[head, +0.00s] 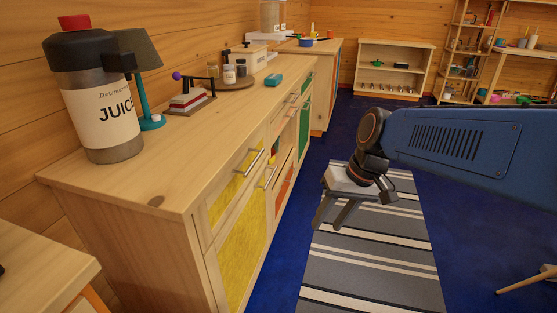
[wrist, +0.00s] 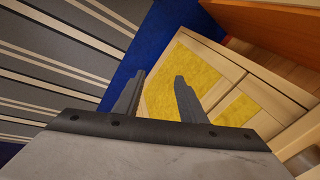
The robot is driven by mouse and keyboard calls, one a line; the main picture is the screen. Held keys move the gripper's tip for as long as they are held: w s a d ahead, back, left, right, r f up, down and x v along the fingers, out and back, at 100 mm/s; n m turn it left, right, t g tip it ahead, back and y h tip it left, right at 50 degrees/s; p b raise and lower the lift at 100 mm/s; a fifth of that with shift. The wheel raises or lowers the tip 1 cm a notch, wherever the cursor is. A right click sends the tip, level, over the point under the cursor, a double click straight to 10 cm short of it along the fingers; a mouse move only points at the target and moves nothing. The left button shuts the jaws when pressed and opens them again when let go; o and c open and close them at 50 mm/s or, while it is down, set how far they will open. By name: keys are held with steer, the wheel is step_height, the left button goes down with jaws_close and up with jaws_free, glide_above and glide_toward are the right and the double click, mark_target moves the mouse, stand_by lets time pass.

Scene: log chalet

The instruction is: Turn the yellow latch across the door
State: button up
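A wooden cabinet has a yellow-panelled door (head: 243,259) low at its near end, with a yellow drawer front (head: 232,186) above it. Yellow panels also show in the wrist view, a large one (wrist: 184,82) beyond my fingertips and a smaller one (wrist: 235,112) to the right. I cannot make out a separate yellow latch in either view. My gripper (head: 332,222) hangs over the striped rug, to the right of the cabinet and apart from it. In the wrist view its two fingers (wrist: 157,76) stand apart with nothing between them.
Bar handles (head: 266,178) stick out from the cabinet front. On its top (head: 165,190) stand a juice dispenser (head: 97,106), a teal lamp (head: 147,84) and a turquoise box (head: 273,79). The striped rug (head: 388,252) and blue floor are clear beside the cabinet. Wooden shelves (head: 392,68) stand at the back.

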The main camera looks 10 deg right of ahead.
steer(key=w+f+m+y, duration=0.3)
steer(key=w+y, duration=0.6)
steer(key=w, duration=1.6)
steer(key=w+d+f+m+t+y, duration=0.2)
steer(key=w+d+f+m+t, duration=0.15)
steer(key=w+d+f, duration=0.4)
steer(key=w+d+f+m+t+y, duration=0.2)
steer(key=w+d+f+t, duration=0.25)
steer(key=w+d, duration=0.6)
glide_toward(272, 160)
steer(key=w+a+f, duration=0.1)
steer(key=w+a, duration=0.3)
steer(key=w, duration=0.4)
steer(key=shift+f+g, duration=0.3)
steer(key=shift+g, duration=0.1)
steer(key=shift+a+n, duration=0.1)
steer(key=shift+n, duration=0.15)
jaws_close()
